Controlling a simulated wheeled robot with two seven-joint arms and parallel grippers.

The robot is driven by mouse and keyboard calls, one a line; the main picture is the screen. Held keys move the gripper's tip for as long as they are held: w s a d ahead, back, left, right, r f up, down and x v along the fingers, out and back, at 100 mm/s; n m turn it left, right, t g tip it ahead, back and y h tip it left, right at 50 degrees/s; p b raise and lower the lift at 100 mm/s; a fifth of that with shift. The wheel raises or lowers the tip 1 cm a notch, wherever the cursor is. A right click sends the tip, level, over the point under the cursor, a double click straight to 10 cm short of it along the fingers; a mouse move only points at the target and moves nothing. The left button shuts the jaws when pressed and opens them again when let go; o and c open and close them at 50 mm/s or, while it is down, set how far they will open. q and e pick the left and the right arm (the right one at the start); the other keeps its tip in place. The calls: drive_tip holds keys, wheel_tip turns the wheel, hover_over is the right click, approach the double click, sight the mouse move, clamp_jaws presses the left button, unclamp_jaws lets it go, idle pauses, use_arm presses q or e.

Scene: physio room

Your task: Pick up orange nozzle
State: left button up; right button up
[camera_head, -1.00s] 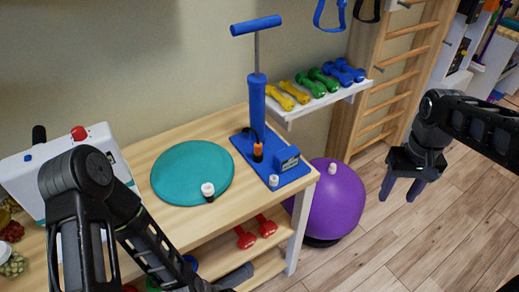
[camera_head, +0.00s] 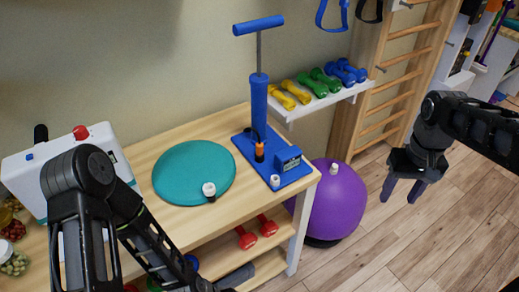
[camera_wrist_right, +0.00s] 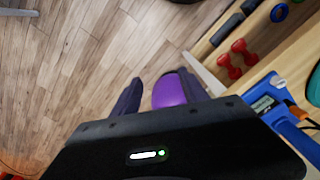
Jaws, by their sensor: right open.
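The orange nozzle (camera_head: 259,149) stands upright beside the column of the blue floor pump (camera_head: 258,105), over the pump's blue base on the wooden table. My right gripper (camera_head: 402,190) is open and empty, well to the right of the table, above the wooden floor. In the right wrist view its two fingers (camera_wrist_right: 160,98) are apart, with the purple ball beyond them and the pump's blue base to the right.
A teal disc (camera_head: 194,172) and a small white-capped item (camera_head: 209,190) lie on the table (camera_head: 140,160). A white device (camera_head: 30,165) stands at the left. A purple ball (camera_head: 338,205) sits beside the table. Dumbbells fill the wall shelf (camera_head: 320,103) behind. Floor around my right gripper is clear.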

drive_tip(key=shift+c, duration=0.2)
drive_tip(key=shift+n+y, duration=0.4)
drive_tip(key=shift+y, duration=0.1)
drive_tip(key=a+f, duration=0.2)
drive_tip(key=f, duration=0.1)
drive_tip(key=a+f, duration=0.1)
drive_tip(key=f, duration=0.2)
drive_tip(key=w+a+f, duration=0.1)
drive_tip(key=a+f, duration=0.1)
drive_tip(key=f, duration=0.1)
drive_tip(key=shift+w+a, duration=0.1)
drive_tip(key=shift+a, duration=0.2)
drive_tip(key=shift+c, duration=0.2)
drive_tip(key=s+a+f+y, duration=0.2)
drive_tip(key=a+f, duration=0.6)
drive_tip(key=f, duration=0.4)
drive_tip(key=s+a+f+m+y, duration=0.1)
drive_tip(key=s+a+f, duration=1.1)
drive_tip(key=s, duration=0.3)
drive_tip(key=shift+f+m+t, duration=0.3)
drive_tip(key=shift+f, duration=0.35)
drive_tip(key=shift+c, duration=0.2)
